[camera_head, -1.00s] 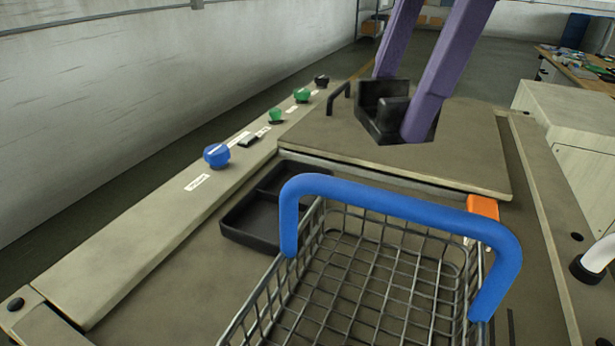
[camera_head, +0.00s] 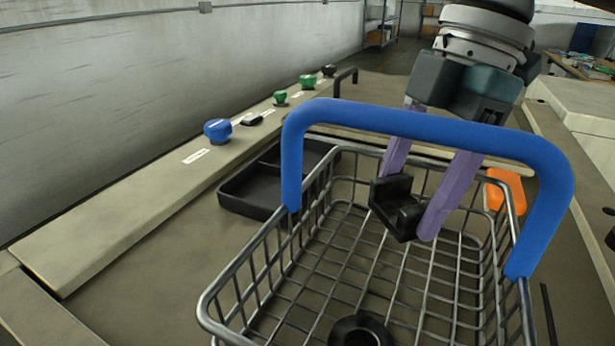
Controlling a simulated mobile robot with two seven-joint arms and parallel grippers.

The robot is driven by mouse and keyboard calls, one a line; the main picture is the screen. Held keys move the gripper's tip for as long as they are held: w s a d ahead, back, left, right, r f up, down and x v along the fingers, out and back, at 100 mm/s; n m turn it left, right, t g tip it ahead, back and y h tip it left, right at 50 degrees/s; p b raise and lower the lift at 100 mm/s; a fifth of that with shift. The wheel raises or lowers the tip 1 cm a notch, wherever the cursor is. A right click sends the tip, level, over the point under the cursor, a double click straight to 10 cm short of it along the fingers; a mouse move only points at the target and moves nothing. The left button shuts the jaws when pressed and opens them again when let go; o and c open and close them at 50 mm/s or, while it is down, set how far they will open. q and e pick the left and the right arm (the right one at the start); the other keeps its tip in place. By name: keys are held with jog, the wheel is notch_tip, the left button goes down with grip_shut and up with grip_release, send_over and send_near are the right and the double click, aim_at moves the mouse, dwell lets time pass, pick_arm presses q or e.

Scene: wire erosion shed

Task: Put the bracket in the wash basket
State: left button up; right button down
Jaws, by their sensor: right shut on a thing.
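The bracket (camera_head: 390,212) is a small black, angular block with a notch. My right gripper (camera_head: 407,205) comes in from the top right with two purple fingers, shut on the bracket. The wash basket (camera_head: 264,262) is an open grey wire basket with a blue arched handle (camera_head: 420,122). The bracket shows against the mesh at the basket's far part, apparently above its floor. The handle passes in front of the fingers and hides part of them. My left gripper is not in view.
A shallow black tray (camera_head: 252,198) stands left of the basket. An orange piece (camera_head: 508,188) is at the basket's far right. A black ring-shaped thing (camera_head: 360,332) shows low in the basket. Blue (camera_head: 217,131) and green (camera_head: 307,82) knobs line the ledge by the wall.

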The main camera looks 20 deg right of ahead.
aim_at(397, 250)
notch_tip(397, 250, down, 5)
jog(key=shift+r+b, duration=0.2)
jog(key=shift+b, duration=0.3)
jog(key=shift+f, duration=0.1)
grip_release()
jog(key=p+v, duration=0.2)
jog(key=v, duration=1)
